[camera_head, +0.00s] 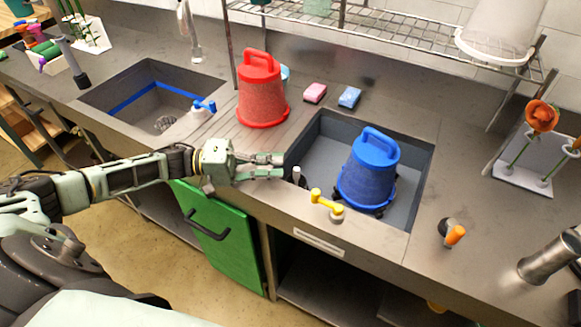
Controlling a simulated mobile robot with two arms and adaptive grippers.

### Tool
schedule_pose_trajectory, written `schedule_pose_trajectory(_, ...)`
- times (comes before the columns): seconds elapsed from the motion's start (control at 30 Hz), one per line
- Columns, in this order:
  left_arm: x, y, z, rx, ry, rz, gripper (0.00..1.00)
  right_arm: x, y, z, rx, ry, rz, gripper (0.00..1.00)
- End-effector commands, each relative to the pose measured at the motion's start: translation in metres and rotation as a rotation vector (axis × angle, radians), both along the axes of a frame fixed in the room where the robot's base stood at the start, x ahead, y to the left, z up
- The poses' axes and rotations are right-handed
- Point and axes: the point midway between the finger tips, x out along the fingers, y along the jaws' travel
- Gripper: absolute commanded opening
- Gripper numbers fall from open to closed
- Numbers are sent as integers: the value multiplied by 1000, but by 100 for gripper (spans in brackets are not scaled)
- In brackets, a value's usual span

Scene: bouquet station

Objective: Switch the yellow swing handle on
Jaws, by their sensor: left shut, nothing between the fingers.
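The yellow swing handle (325,200) sits on the front rim of the right sink, with its bar slanting from upper left to lower right onto a round metal base. My left gripper (282,166) is to the left of the handle and apart from it, over the counter at the sink's left edge. Its fingers point right and are shut with nothing between them. A short metal post (298,175) stands between the fingertips and the handle. My right gripper is not in view.
A blue bucket (368,172) stands in the right sink (318,150), close behind the handle. A red bucket (262,92) stands on the counter behind my gripper. An orange-tipped handle (455,235) is at right. A blue swing handle (205,105) is at the left sink.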

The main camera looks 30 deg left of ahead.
Motion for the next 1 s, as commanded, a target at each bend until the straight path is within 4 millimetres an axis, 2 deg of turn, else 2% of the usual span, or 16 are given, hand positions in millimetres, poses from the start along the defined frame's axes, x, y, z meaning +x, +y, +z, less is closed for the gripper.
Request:
schedule_pose_trajectory(0.1,9,-19,4,-4,-4,-3,0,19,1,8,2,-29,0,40)
schedule_pose_trajectory(0.2,18,-38,5,-6,-4,-3,0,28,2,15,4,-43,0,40)
schedule_pose_trajectory(0.47,41,-87,4,-4,-1,-2,0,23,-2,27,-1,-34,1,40)
schedule_pose_trajectory(0.5,30,-84,3,0,4,-1,0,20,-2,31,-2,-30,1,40)
schedule_pose_trajectory(0.7,9,-86,2,1,0,0,0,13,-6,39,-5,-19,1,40)
schedule_pose_trajectory(1.0,0,-87,0,0,-1,0,0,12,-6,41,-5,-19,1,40)
